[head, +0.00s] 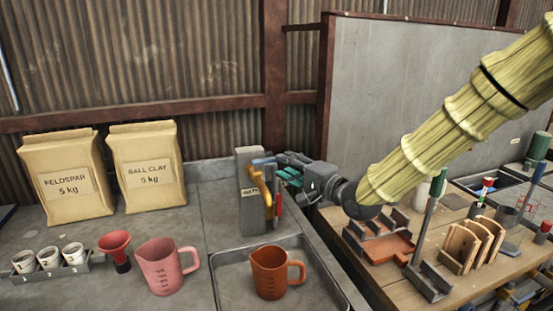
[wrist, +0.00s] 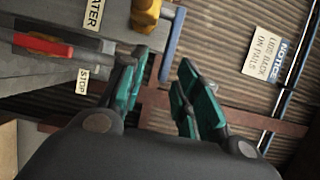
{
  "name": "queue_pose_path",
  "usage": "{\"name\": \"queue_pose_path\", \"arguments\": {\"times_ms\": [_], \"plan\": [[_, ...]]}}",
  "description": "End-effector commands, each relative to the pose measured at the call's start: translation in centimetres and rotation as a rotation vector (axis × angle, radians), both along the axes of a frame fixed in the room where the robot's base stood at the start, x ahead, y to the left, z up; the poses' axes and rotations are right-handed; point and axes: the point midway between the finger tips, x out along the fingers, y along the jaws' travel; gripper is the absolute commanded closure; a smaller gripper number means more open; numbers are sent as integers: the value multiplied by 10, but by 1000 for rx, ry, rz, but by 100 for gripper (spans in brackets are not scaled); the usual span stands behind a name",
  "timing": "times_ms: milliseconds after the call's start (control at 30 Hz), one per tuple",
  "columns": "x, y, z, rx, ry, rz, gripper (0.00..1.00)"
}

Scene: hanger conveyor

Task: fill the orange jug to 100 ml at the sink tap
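The orange jug (head: 270,272) stands upright in the sink basin (head: 228,291), below the brass tap (head: 268,200). Its inside is too small to read for a water level. The tap is on a grey block (head: 250,215) and has a blue lever (head: 264,161) on top; the lever also shows in the wrist view (wrist: 172,45). A red handle (wrist: 43,45) sits near a STOP label (wrist: 82,80). My gripper (head: 283,168) is beside the tap top, right of the block. In the wrist view its teal fingers (wrist: 163,85) are apart with nothing held between them; the blue lever appears beyond the gap.
A pink jug (head: 166,268), red funnel (head: 116,248) and small cups (head: 48,259) stand on the counter left of the basin. Two paper sacks (head: 148,170) stand behind. A wooden bench (head: 375,262) with holders is on the right. A grey panel (head: 410,90) rises behind my arm.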

Motion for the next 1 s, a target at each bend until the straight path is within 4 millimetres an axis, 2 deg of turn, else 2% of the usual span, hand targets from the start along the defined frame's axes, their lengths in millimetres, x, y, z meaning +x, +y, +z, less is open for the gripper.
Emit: {"name": "queue_pose_path", "arguments": {"times_ms": [200,400,833,1000], "plan": [[22,17,2,-2,-1,-2,68],[35,28,1,-2,-2,-2,68],[39,32,1,1,-1,-3,68],[39,32,1,1,-1,-3,99]]}}
